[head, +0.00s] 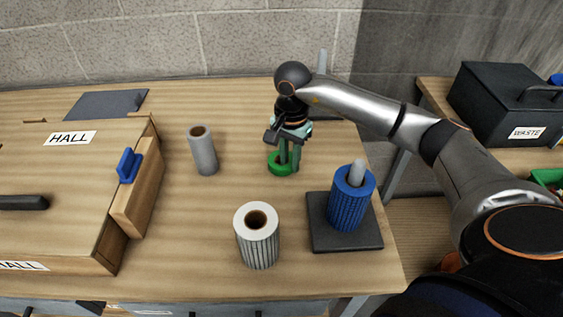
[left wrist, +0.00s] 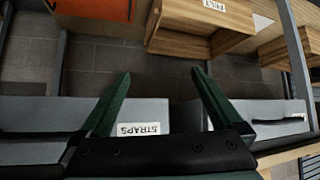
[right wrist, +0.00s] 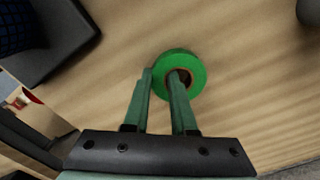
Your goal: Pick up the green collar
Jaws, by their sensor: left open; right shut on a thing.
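The green collar (head: 273,165) is a short ring on the wooden table, right of the grey tube. My right gripper (head: 289,160) reaches down over it from above. In the right wrist view the green collar (right wrist: 189,62) shows its dark round hole, and the right gripper (right wrist: 163,82) is shut on its wall, with one finger in the hole and one outside. I cannot tell whether the collar is clear of the table. My left gripper (left wrist: 160,82) is open and empty, above drawers with a STRAPS label; it is not clearly seen in the head view.
A grey tube (head: 205,155), a white striped roll (head: 258,240) and a blue roll (head: 349,205) on a dark base (head: 328,240) stand near. A wooden HALL box (head: 60,190) with a blue clip (head: 128,166) fills the left. A dark WASTE box (head: 500,105) is at right.

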